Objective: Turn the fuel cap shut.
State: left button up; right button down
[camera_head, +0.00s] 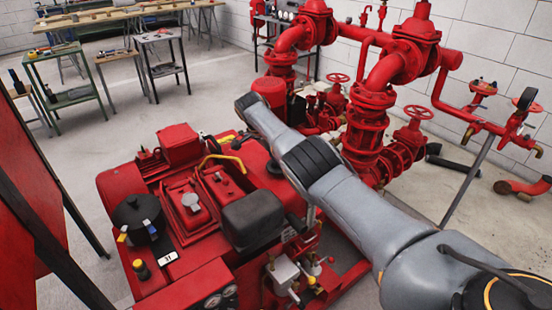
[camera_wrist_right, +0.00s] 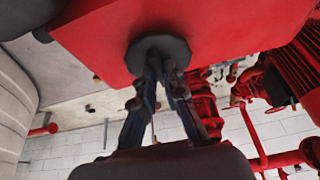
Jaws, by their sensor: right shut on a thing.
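The fuel cap (camera_wrist_right: 158,46) is a dark, round, faceted disc against the red tank (camera_wrist_right: 225,30) in the right wrist view. My right gripper (camera_wrist_right: 161,66) has its two slim fingers together on the cap's near side, shut on it. The fingers hide part of the cap, so its turned position cannot be told. In the head view my grey right arm reaches in from the lower right over the red pumpset (camera_head: 190,225). I cannot make out its fingers or the gripped cap there. My left gripper is in neither view.
Red pipes and valves (camera_head: 370,110) stand close behind my right arm. A black round lid (camera_head: 137,212) and a red box (camera_head: 178,145) are on the pumpset. Workbenches (camera_head: 65,80) stand at the back left, with clear floor before them.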

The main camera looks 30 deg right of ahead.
jog(key=c, duration=1.4)
grip_release()
jog(key=v, duration=1.2)
jog(key=shift+d, duration=0.15)
